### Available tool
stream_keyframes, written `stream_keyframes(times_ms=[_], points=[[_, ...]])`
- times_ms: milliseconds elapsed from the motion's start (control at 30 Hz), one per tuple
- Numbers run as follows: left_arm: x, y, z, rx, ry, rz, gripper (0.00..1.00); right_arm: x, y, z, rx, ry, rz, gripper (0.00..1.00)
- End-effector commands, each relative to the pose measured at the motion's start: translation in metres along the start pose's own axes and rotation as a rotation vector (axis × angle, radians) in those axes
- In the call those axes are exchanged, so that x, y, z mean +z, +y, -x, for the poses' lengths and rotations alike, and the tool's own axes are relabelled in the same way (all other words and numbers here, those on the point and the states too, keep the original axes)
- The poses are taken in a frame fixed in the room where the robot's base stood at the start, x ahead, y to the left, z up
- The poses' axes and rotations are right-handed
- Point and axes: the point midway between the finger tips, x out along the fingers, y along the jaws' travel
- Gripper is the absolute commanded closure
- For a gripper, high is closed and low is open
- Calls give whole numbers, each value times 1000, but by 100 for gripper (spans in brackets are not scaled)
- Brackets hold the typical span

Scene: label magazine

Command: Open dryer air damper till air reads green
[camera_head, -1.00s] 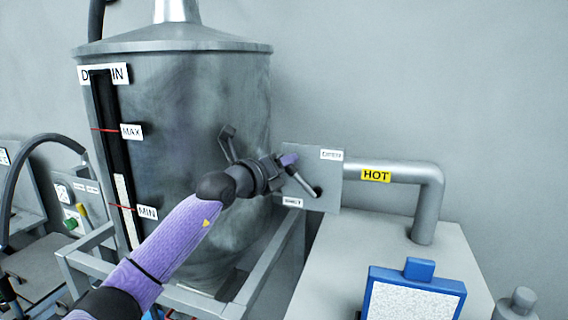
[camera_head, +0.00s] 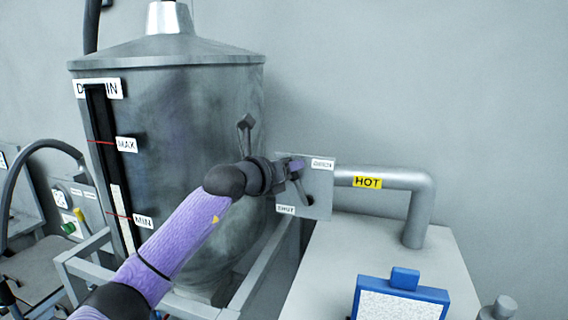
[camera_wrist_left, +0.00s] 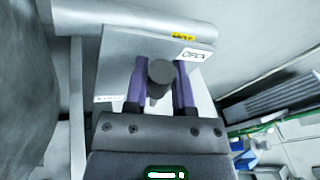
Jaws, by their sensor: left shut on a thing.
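The damper plate (camera_head: 318,185) is a grey square panel on the duct, with an OPEN label (camera_head: 322,163) at its upper right and a SHUT label (camera_head: 285,209) at its lower left. My left gripper (camera_head: 297,170) is in front of the plate. In the left wrist view its two purple fingers (camera_wrist_left: 160,86) are shut on the dark round damper handle (camera_wrist_left: 160,71). The OPEN label (camera_wrist_left: 197,54) also shows there, above and right of the fingers. Much of the handle is hidden in the head view. No air reading is in view. My right gripper is not in view.
The metal drum (camera_head: 180,120) with MAX and MIN marks stands left of the plate, close to my arm. A pipe marked HOT (camera_head: 385,178) runs right from the plate into a pale cabinet (camera_head: 350,260). A blue-framed panel (camera_head: 403,298) is at the lower right.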

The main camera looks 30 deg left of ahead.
Motion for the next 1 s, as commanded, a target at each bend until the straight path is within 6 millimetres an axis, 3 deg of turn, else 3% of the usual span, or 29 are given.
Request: stream_keyframes(times_ms=[200, 233, 400, 767, 1000], points=[[0, -2, 0, -6, -3, 2, 100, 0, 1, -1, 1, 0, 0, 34], [0, -2, 0, -6, -3, 3, 65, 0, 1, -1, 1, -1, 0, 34], [0, -1, 0, -6, -3, 4, 34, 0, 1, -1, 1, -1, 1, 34], [-2, 0, 8, -6, -4, 5, 34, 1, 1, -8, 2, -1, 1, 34], [-8, 3, 60, -4, -5, -1, 34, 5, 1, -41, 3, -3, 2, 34]])
